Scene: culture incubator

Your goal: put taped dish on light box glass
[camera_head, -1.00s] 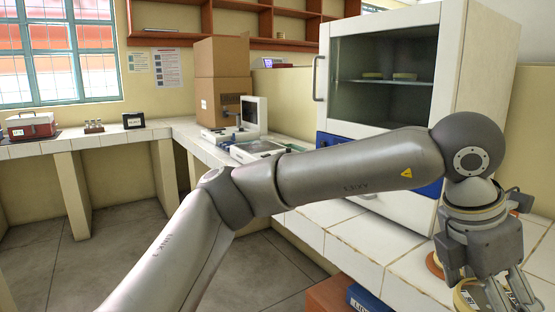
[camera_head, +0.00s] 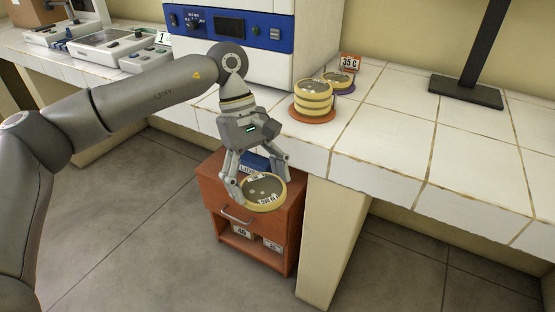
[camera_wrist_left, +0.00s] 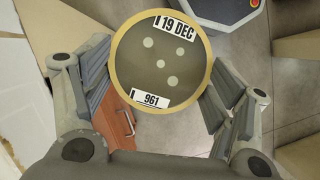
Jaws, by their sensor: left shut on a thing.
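My left gripper (camera_head: 256,182) is shut on a round dish (camera_head: 264,190) with a yellow rim and a dark face. The dish is held in the air in front of the counter, above a red-brown drawer cabinet. In the left wrist view the dish (camera_wrist_left: 160,82) sits between the fingers, its face towards the camera, with white labels reading "19 DEC" and "961" and several pale spots. My right gripper is out of view.
A dish stack (camera_head: 313,95) on an orange disc and a dish (camera_head: 338,80) on a purple disc stand near a "35 C" sign (camera_head: 349,63). The white-and-blue incubator (camera_head: 240,30) is behind. The drawer cabinet (camera_head: 280,230) is below; a black stand (camera_head: 467,90) is right.

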